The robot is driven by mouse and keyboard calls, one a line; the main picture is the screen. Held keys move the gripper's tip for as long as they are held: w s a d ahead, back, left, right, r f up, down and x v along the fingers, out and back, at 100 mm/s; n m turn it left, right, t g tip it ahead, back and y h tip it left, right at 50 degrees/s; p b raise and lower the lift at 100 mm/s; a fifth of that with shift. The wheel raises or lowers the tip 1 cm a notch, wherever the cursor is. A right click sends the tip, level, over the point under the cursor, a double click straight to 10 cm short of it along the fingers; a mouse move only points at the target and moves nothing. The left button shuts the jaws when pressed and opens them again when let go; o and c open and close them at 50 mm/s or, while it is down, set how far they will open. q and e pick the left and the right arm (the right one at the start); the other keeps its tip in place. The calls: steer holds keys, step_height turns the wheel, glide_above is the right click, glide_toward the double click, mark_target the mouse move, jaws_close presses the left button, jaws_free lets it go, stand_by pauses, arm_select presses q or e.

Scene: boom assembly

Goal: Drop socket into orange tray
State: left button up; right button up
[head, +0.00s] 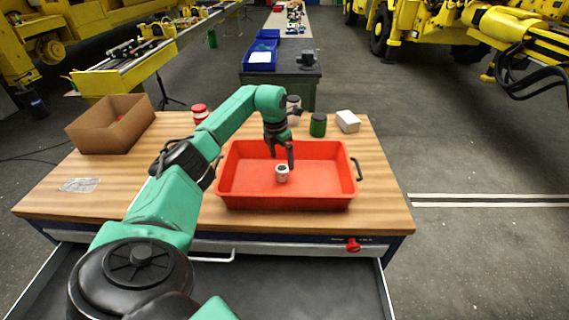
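The orange tray (240,186) sits on the wooden workbench top. A small silver socket (282,174) stands upright inside it, near the middle of the tray. My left gripper (282,160) reaches over the tray from the left, pointing down just above and behind the socket. Its dark fingers look apart, with one ending close to the socket's upper right; any contact is too small to make out. My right gripper is not in view.
A cardboard box (112,128) stands at the back left of the workbench (385,205). A drawer (300,285) is open in front.

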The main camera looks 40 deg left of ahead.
arm_select(q)
steer(key=shift+s+r, duration=0.1)
steer(key=shift+s, duration=0.1)
steer(key=shift+w+r+b, duration=0.1)
steer(key=shift+r+b, duration=0.25)
steer(key=shift+r, duration=0.05)
step_height(320, 180, up, 14)
steer(key=s+b, duration=0.2)
steer(key=shift+s+f+b, duration=0.2)
steer(key=shift+s+b, duration=0.05)
steer(key=shift+b, duration=0.05)
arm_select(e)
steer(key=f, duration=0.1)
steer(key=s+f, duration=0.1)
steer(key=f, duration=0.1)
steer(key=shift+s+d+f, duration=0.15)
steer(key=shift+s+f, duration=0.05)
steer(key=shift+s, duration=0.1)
